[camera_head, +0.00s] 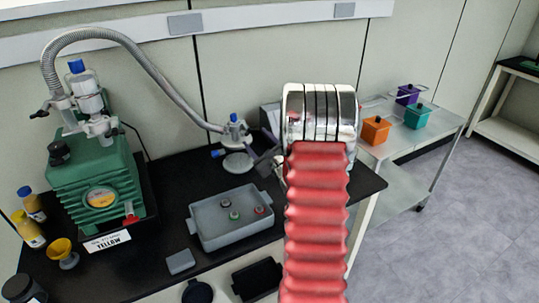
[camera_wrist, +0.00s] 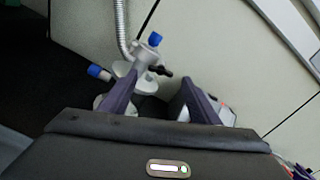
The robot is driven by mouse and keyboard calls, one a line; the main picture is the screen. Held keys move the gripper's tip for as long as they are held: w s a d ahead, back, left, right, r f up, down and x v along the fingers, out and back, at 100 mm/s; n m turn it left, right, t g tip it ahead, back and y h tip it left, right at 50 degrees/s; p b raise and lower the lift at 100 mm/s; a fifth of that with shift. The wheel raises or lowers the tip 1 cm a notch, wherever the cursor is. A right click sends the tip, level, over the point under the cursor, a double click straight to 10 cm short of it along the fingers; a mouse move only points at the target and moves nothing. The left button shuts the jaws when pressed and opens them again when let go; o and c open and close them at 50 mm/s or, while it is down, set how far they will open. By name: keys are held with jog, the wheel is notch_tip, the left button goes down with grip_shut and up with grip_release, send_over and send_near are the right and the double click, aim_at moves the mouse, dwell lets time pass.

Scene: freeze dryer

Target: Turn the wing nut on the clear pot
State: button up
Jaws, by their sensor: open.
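The clear pot (camera_head: 238,163) stands at the back of the black bench, with a grey metal fitting and a blue cap on top. In the wrist view the fitting (camera_wrist: 147,56) shows between and beyond my finger tips. A small dark piece that looks like the wing nut (camera_wrist: 163,71) sticks out from its right side. My gripper (camera_wrist: 158,88) is open, its two purple fingers apart with nothing held. The wing nut lies just beyond the tips, apart from them as far as I can tell. In the head view my arm hides much of my gripper (camera_head: 266,160).
A ribbed metal hose (camera_head: 150,62) runs from the fitting to the green pump (camera_head: 95,180) at left. A grey tray (camera_head: 215,238) with small knobs stands in front. The wall is close behind. A side trolley (camera_head: 440,125) holds coloured boxes.

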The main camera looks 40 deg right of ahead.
jog(key=v, duration=1)
jog(key=shift+w, duration=0.1)
jog(key=a+r+n+g, duration=0.3)
jog(key=a+r+n, duration=0.1)
jog(key=a+n, duration=0.5)
jog(key=a+r+n+g, duration=0.3)
jog(key=a+r+n, duration=0.1)
jog(key=a+n, duration=0.4)
jog(key=s+a+r+n+g+y, duration=0.1)
jog(key=s+a+n+g+y, duration=0.4)
jog(key=s+a+n, duration=1.2)
jog(key=s+a, duration=0.2)
jog(key=a, duration=0.3)
jog(key=shift+s+r+n+g, duration=0.25)
jog(key=shift+s+n+g, duration=0.05)
jog(key=shift+c, duration=0.4)
